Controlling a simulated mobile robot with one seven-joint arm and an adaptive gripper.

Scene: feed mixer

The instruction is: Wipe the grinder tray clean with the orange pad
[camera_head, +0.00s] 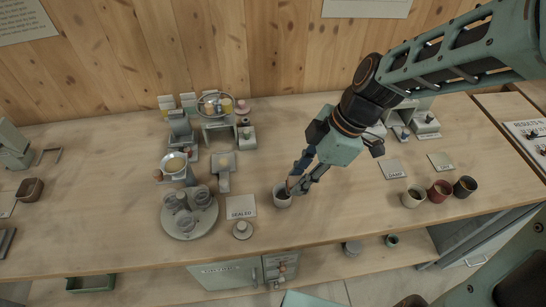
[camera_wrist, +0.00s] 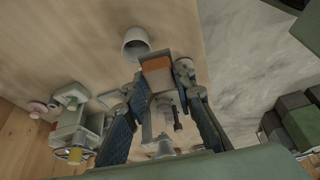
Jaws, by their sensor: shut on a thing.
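A grey machine with a round hopper (camera_head: 174,163), perhaps the grinder, stands to the left. Its tray is not clearly distinguishable, and any residue is too small to see.
A round plate (camera_head: 190,232) with several glass jars stands front left, beside a "SEALED" card (camera_head: 241,206). A small round item (camera_head: 242,230) lies near the front edge. Three cups (camera_head: 439,191) stand at the right. The bench between gripper and those cups is clear.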

